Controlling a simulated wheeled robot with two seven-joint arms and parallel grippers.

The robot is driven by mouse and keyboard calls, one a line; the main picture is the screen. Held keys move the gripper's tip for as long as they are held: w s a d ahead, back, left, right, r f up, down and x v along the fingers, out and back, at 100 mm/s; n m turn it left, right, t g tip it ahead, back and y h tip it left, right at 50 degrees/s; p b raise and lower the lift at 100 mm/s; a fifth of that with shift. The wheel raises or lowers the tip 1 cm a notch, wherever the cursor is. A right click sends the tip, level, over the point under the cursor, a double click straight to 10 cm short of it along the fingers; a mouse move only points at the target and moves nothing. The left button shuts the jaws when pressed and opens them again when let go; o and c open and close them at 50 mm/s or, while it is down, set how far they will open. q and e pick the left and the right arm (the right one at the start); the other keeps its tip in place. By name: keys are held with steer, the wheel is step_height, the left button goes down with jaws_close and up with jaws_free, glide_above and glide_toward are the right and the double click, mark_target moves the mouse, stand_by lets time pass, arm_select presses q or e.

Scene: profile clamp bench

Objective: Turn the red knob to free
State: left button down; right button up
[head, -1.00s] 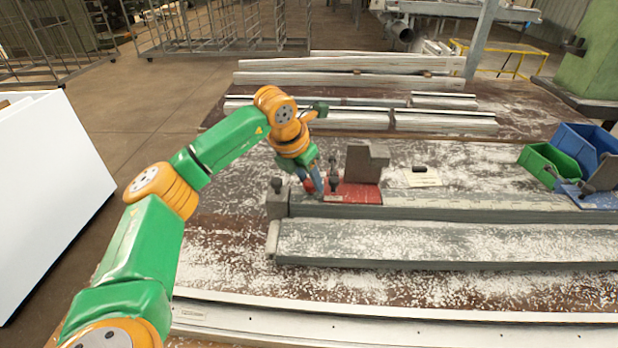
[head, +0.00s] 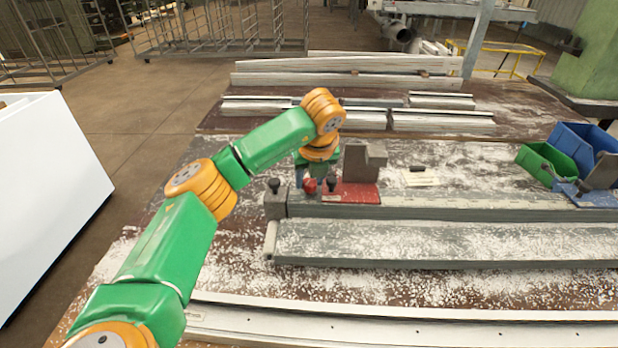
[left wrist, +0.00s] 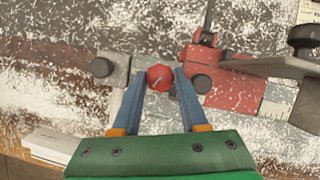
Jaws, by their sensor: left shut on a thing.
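The red knob (head: 310,186) sits on the grey clamp rail between two black knobs, at the left end of the fixture. In the left wrist view the red knob (left wrist: 160,78) shows a pale diagonal mark on its top; no readable setting shows beside it. My left gripper (head: 309,180) reaches down from behind it. In the left wrist view its two blue fingers (left wrist: 157,80) stand on either side of the knob, shut on it. The far finger is partly hidden in the head view. My right gripper is not in view.
A red clamp base (head: 355,193) with a grey block (head: 362,162) stands just right of the knob. Black knobs (left wrist: 102,67) (left wrist: 202,84) flank it closely. Green (head: 545,160) and blue bins (head: 585,143) stand at the right. Long profiles lie at the back.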

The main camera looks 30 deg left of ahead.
arm_select(q)
steer(key=n+g, duration=0.1)
steer(key=n, duration=0.2)
steer(key=shift+y+p, duration=0.35)
steer(key=shift+y, duration=0.05)
steer(key=shift+w+d+n+g+p, duration=0.1)
steer(key=shift+n+g+p, duration=0.3)
steer(key=shift+n, duration=0.9)
steer(key=shift+c, duration=2.2)
jaws_free()
